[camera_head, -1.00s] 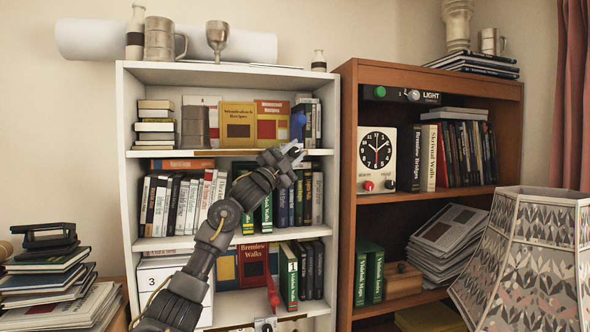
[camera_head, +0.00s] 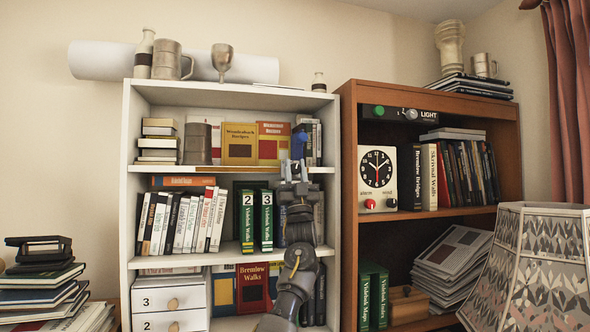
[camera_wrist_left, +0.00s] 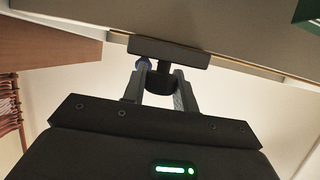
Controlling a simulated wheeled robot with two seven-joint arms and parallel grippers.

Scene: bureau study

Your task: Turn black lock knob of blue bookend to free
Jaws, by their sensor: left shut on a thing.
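The blue bookend (camera_head: 299,143) stands on the upper shelf of the white bookcase, at the right of the upright books. My left gripper (camera_head: 295,170) is at the front edge of that shelf, just below the bookend, and hides its lower part. In the left wrist view a black knob (camera_wrist_left: 159,78) sits between the two fingers of my left gripper (camera_wrist_left: 160,84), which are shut on it. A dark bar (camera_wrist_left: 168,50) lies across the top of the knob. A small bit of blue shows beside it. The knob's turn position cannot be told. My right gripper is not in view.
The white bookcase (camera_head: 128,215) holds books on several shelves. Green volumes (camera_head: 247,217) stand on the shelf below, left of my arm. The brown bookcase (camera_head: 348,200) with a clock (camera_head: 377,165) is close on the right. A lampshade (camera_head: 530,265) stands at the front right.

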